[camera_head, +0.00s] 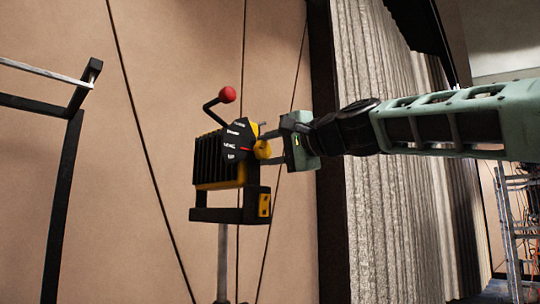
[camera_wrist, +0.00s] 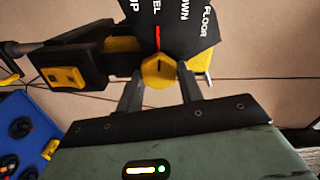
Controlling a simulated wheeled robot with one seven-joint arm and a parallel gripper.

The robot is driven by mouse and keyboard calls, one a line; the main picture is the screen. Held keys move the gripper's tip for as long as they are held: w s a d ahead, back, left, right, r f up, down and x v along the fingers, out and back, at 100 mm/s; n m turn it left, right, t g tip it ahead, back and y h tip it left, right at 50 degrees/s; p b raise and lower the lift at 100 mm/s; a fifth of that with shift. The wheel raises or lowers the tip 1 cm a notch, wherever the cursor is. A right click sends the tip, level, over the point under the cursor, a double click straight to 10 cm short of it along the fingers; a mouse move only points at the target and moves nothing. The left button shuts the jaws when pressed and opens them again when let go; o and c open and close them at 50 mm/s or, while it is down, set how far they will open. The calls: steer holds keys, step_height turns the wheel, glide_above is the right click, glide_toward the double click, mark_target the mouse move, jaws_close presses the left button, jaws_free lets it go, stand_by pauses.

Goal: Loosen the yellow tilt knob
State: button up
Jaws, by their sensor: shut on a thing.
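The yellow tilt knob (camera_head: 262,149) is on the right side of a black and yellow device on a stand. In the wrist view the knob (camera_wrist: 158,73) sits at the lower tip of a black dial plate (camera_wrist: 182,22) with white words, among them LEVEL, DOWN and FLOOR, and a red line. My gripper (camera_head: 266,147) reaches in from the right. In the wrist view its two fingers (camera_wrist: 159,80) stand on either side of the knob, shut on it. The fingertips are partly hidden behind the knob and plate.
A crank with a red ball (camera_head: 227,94) rises above the device. A grey post (camera_head: 222,262) carries it. A black frame (camera_head: 62,190) stands at left. A pleated grey curtain (camera_head: 365,220) hangs behind my arm. A blue panel (camera_wrist: 25,130) shows at lower left in the wrist view.

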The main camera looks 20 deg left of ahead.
steer(key=n+b, duration=0.1)
steer(key=n, duration=0.5)
steer(key=shift+s+n, duration=0.1)
steer(key=shift+n, duration=0.2)
stand_by(0.5)
steer(key=o, duration=1)
steer(key=shift+r, duration=0.1)
steer(key=shift+d+b, duration=0.1)
steer(key=shift+b, duration=0.25)
steer(key=b+v, duration=1)
steer(key=v, duration=0.7)
steer(key=shift+b, duration=0.35)
